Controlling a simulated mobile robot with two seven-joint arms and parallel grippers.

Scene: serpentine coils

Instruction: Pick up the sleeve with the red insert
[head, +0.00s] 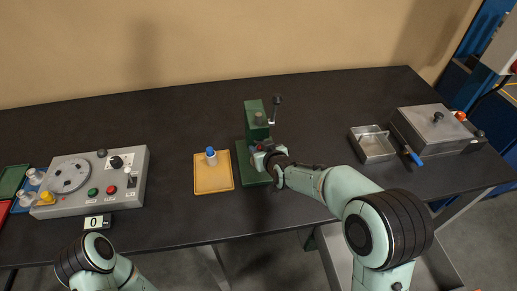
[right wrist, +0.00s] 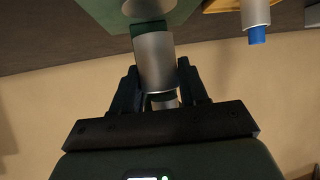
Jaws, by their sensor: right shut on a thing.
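My right gripper (head: 264,157) is at the front of the green press (head: 256,122). In the right wrist view, which is upside down, my right gripper (right wrist: 160,92) is shut on a grey metal sleeve (right wrist: 154,62). The sleeve stands at the green base of the press; I cannot tell whether it touches it. Its insert is hidden there by the fingers, and only a tiny red spot shows by the gripper in the head view. Another sleeve, with a blue insert (head: 210,151), stands on the yellow tray (head: 214,184). My left gripper is out of view.
A grey control box (head: 95,180) is at the left. A metal bin (head: 372,148) and a lidded metal box (head: 435,127) are at the right.

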